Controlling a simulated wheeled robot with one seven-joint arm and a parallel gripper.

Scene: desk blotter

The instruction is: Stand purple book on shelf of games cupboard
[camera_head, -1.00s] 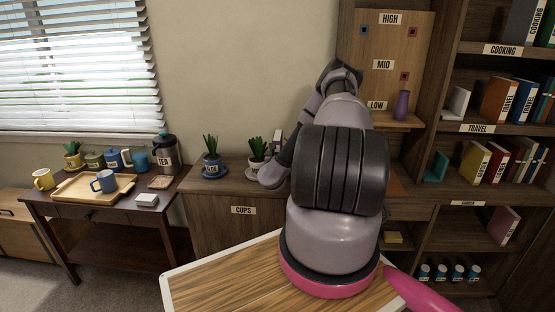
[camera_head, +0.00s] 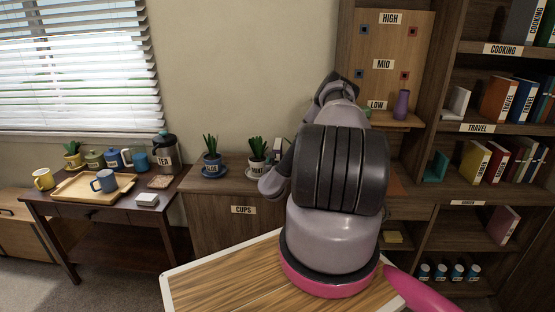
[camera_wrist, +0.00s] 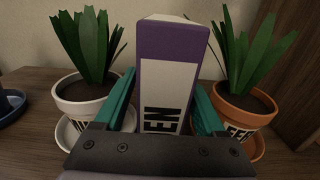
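The purple book (camera_wrist: 172,45) stands upright in the wrist view, with a white spine label reading "EN" at its visible end. My gripper (camera_wrist: 162,90) has its two teal fingers on either side of the book. A narrow gap seems to show beside the left finger, so the fingers look open around it. In the head view my arm hides the fingers and most of the book. The games cupboard is not clearly identifiable; a shelving unit (camera_head: 437,120) stands at right.
A white pot (camera_wrist: 85,98) stands close left of the book and an orange pot (camera_wrist: 243,105) close right, both with tall leaves. They stand on the cups cabinet (camera_head: 215,212). A purple vase (camera_head: 401,104) stands on the low ledge. A tea table (camera_head: 100,212) is at left.

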